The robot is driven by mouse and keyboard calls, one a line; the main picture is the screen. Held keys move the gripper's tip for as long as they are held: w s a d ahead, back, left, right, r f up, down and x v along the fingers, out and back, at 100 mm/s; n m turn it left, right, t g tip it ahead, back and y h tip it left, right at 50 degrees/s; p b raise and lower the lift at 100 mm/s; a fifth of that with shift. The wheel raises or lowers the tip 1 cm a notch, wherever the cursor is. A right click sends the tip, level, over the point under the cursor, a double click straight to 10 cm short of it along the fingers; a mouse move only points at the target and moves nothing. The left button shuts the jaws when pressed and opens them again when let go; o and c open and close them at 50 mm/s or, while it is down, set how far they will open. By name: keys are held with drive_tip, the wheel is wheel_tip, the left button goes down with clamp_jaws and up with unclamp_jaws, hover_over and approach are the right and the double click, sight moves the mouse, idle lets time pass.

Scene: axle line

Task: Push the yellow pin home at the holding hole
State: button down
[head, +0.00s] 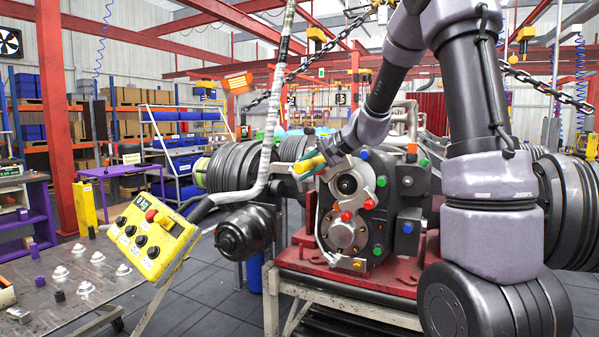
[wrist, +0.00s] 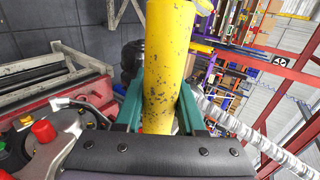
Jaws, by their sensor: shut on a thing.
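The yellow pin (head: 307,164) is a scuffed, chipped cylinder held near the middle of the head view, left of the grey axle housing (head: 349,225). My gripper (head: 326,156) is shut on it. In the wrist view the pin (wrist: 167,60) runs up the picture from between the green jaws of my gripper (wrist: 160,108). Its far end reaches the top edge of that view. I cannot tell which opening is the holding hole, and no pin end shows inside a hole.
The housing sits on a red stand (head: 300,262) and carries red, green and blue caps. A grey hose (head: 268,140) hangs close left of my gripper, above a yellow control box (head: 150,238). A workbench (head: 60,290) with small parts is at left. A chain (head: 545,82) crosses above.

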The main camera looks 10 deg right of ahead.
drive_tip(key=shift+w+d, duration=0.35)
drive_tip(key=shift+w, duration=0.15)
drive_tip(key=shift+w+d, duration=0.1)
drive_tip(key=shift+w, duration=0.05)
drive_tip(key=shift+w+d, duration=0.8)
drive_tip(key=shift+w, duration=0.3)
drive_tip(key=shift+w+d, duration=0.2)
drive_tip(key=shift+w, duration=0.1)
drive_tip(key=shift+w+d, duration=0.35)
drive_tip(key=shift+w, duration=0.15)
drive_tip(key=shift+c, duration=2.1)
unclamp_jaws()
drive_tip(key=shift+d, duration=0.1)
